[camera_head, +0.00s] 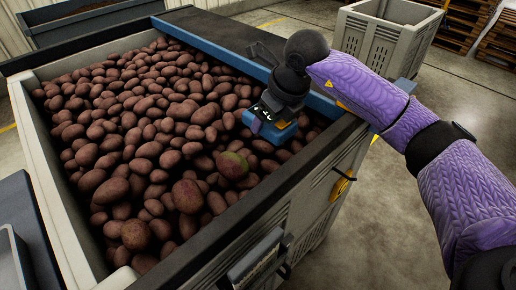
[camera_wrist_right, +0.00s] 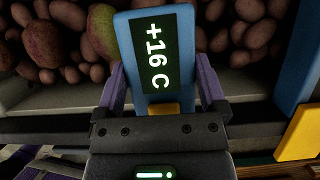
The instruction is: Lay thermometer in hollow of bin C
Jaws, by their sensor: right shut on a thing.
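The thermometer is a blue block whose dark display reads +16 C in the right wrist view (camera_wrist_right: 157,52), with a yellow button below. My right gripper (camera_wrist_right: 160,88) is shut on it, one purple finger on each side. In the head view the right gripper (camera_head: 270,122) holds the thermometer (camera_head: 250,121) over the right part of a large bin (camera_head: 58,215) heaped with potatoes. I cannot tell whether the thermometer touches the potatoes. No letter is readable on the bin, and I cannot make out a distinct hollow. My left gripper is not in view.
A blue rail (camera_head: 225,58) runs along the bin's far right side, and a dark rim (camera_head: 235,222) along its near side. Larger greenish potatoes (camera_head: 232,165) lie near the front. An empty grey crate (camera_head: 385,42) stands behind on open floor, with wooden pallets (camera_head: 497,40) beyond.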

